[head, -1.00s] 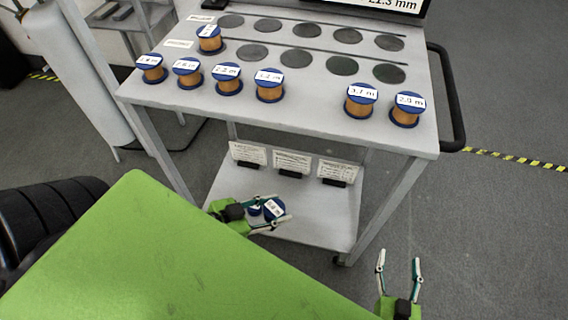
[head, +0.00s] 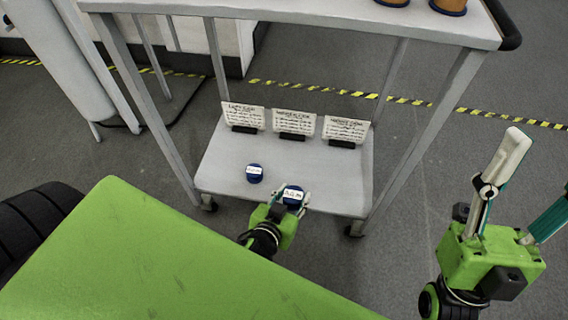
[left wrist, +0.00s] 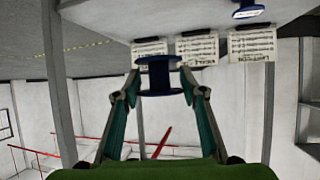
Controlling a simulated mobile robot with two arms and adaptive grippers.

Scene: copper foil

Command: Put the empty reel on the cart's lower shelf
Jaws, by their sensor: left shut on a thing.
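A blue empty reel (head: 293,195) with a white label sits between the fingers of my left gripper (head: 291,199), at the front edge of the cart's lower shelf (head: 225,156). In the left wrist view the same reel (left wrist: 159,75) shows a bare dark core, and the fingertips are shut on it. I cannot tell whether it touches the shelf. A second blue reel (head: 254,173) stands apart to its left on the shelf; it also shows in the left wrist view (left wrist: 248,10). My right gripper (head: 540,178) is open and empty, right of the cart.
Several white cards in black holders (head: 294,123) stand along the back of the shelf. Cart legs (head: 430,122) rise at the corners. Filled copper reels (head: 449,5) show at the upper shelf's edge. The middle of the lower shelf is clear.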

